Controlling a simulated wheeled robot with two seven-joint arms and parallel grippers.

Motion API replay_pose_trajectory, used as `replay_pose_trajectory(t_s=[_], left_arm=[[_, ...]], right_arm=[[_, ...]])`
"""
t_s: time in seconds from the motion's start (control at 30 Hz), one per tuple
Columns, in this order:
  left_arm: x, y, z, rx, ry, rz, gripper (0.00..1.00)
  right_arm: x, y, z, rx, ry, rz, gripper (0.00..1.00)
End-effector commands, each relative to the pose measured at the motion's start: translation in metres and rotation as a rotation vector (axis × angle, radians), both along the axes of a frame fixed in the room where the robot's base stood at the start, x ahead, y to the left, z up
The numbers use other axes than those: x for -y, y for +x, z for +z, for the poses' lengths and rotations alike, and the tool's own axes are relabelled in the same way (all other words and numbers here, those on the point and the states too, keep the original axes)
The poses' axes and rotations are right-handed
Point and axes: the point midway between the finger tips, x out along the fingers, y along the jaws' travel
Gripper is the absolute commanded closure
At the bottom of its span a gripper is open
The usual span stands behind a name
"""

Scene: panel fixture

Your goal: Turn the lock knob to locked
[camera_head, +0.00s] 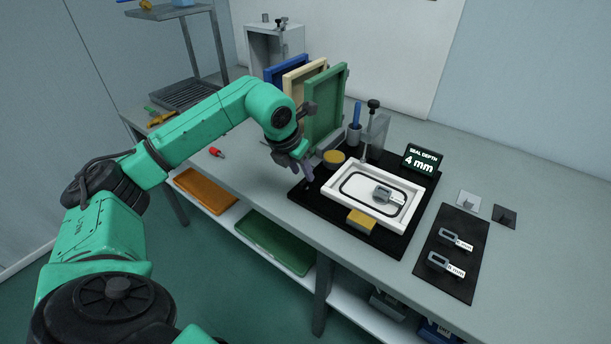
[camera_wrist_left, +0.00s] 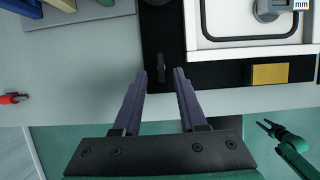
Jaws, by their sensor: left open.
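The lock knob (camera_wrist_left: 162,72) is a small dark bar-shaped handle on the black mat (camera_wrist_left: 160,30), seen in the left wrist view. Its bar runs nearly straight up and down in that picture. My left gripper (camera_head: 306,177) is open, with its fingertips on either side of the knob and a gap to each side. In the head view the fingers reach down to the left corner of the mat and mostly hide the knob. My right gripper (camera_wrist_left: 264,125) shows small at the right of the left wrist view, its fingers apart and empty, away from the bench.
A green frame (camera_head: 325,108) stands close behind the gripper. A display (camera_head: 421,160) reads 4 mm.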

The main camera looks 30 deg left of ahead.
Motion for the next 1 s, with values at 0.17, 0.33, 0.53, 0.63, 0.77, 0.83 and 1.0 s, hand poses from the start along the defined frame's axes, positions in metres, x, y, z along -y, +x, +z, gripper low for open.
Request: replay_pose_trajectory(t_s=[0.17,0.33,0.53,0.63,0.77,0.83,1.0], left_arm=[[0.002,0.012,-0.028,0.0,-0.003,-0.001,0.59],[0.001,0.014,-0.035,0.001,-0.001,-0.001,0.59],[0.001,0.014,-0.035,0.001,-0.001,-0.001,0.78],[0.001,0.014,-0.035,0.001,-0.001,-0.001,1.0],[0.001,0.014,-0.034,0.001,-0.002,-0.002,1.0],[0.001,0.014,-0.034,0.002,-0.001,-0.004,1.0],[0.001,0.014,-0.034,0.002,-0.002,-0.027,1.0]], right_arm=[[-0.002,0.027,0.005,0.044,0.004,0.001,0.5],[-0.002,0.025,0.005,0.042,0.004,0.001,0.5],[-0.001,0.018,0.004,0.03,0.003,0.001,0.5],[-0.001,0.017,0.004,0.028,0.003,0.0,0.5],[-0.001,0.016,0.004,0.027,0.003,0.001,0.5],[-0.001,0.016,0.004,0.027,0.003,0.001,0.5],[-0.001,0.016,0.003,0.026,0.003,0.0,0.5]])
